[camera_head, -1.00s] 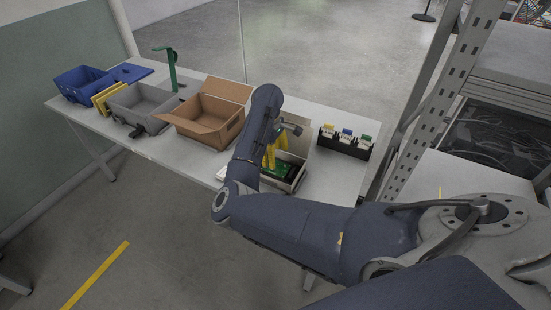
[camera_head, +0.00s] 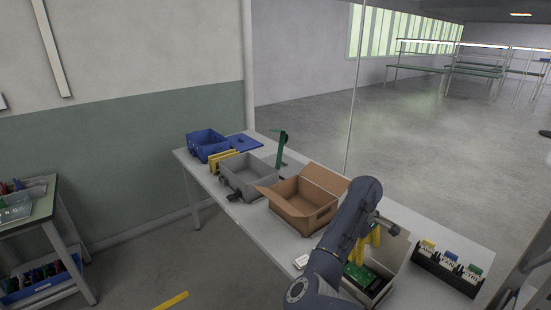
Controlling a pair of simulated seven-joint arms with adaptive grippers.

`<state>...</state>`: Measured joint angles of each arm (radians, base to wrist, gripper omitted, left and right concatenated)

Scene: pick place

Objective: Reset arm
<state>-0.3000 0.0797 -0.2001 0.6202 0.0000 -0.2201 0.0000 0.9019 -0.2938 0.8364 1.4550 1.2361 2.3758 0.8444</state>
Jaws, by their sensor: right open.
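My right arm comes in from the bottom and reaches over the table (camera_head: 262,226). My right gripper (camera_head: 368,243) has yellow fingers that point down. It is open, just above an open box (camera_head: 383,292) with a green circuit board (camera_head: 362,276) inside. The arm hides part of this box and its left side. I cannot tell whether the fingers touch the board. My left gripper is not in view.
An open cardboard box (camera_head: 307,222), a grey bin (camera_head: 248,186), yellow pieces (camera_head: 221,157), a blue bin (camera_head: 207,151) and a green stand (camera_head: 281,150) are on the table. A black holder (camera_head: 447,276) with labelled bottles stands right. A side shelf (camera_head: 40,215) is left.

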